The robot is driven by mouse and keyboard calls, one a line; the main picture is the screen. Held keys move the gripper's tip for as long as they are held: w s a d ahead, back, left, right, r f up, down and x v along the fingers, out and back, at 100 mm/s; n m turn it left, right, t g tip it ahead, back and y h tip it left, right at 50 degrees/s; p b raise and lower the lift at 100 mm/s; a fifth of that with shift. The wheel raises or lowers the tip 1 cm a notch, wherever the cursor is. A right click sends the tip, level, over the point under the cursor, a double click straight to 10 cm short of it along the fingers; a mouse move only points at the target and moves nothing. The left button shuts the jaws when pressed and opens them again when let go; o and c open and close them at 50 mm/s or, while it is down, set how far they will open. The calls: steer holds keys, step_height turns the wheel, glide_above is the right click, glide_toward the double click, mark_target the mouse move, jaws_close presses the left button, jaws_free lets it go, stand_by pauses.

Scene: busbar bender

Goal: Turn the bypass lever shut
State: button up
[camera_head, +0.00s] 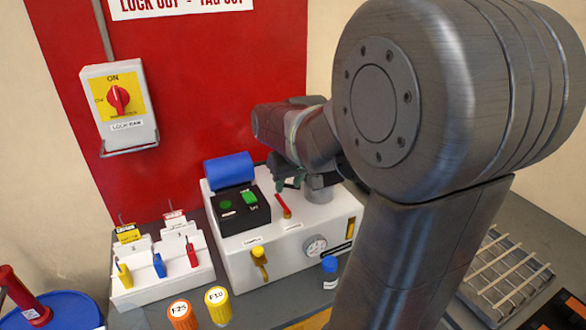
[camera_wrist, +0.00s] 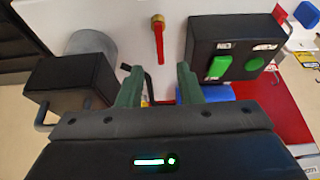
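A red lever (camera_head: 284,207) with a brass pivot stands on top of the white machine (camera_head: 225,265). In the wrist view the red lever (camera_wrist: 158,42) lies just beyond my fingertips, lined up with the gap between them. My gripper (camera_head: 287,183) is over the machine's top, close to the lever. Its two green fingers are apart and empty in the wrist view (camera_wrist: 158,82). A yellow lever (camera_head: 259,262) hangs on the machine's front. The labels by both levers are too small to read, so I cannot tell which is the bypass lever.
A black button box (camera_head: 240,208) with green buttons and a blue cylinder (camera_head: 229,168) stand left of the lever. A grey cylinder and black block (camera_wrist: 72,88) stand on its other side. A gauge (camera_head: 315,246) and blue-capped bottle (camera_head: 329,270) are in front. A lockout rack (camera_head: 160,275) is left.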

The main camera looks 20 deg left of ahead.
mark_target(283, 203)
steer(key=v, duration=0.6)
stand_by(0.3)
steer(key=x, duration=1.4)
steer(key=v, duration=1.4)
steer(key=x, duration=1.3)
steer(key=shift+a+f, duration=0.1)
steer(key=shift+f, duration=0.3)
steer(key=shift+w+f+m, duration=0.1)
steer(key=shift+f+m, duration=0.05)
steer(key=shift+m, duration=0.15)
steer(key=shift+w+d+m+t+h+b, duration=0.1)
steer(key=shift+m+t+h+b, duration=0.2)
steer(key=shift+m, duration=0.55)
steer(key=shift+w+d+m+t+h+b, duration=0.1)
steer(key=shift+m+t+h+b, duration=0.25)
steer(key=shift+m, duration=0.5)
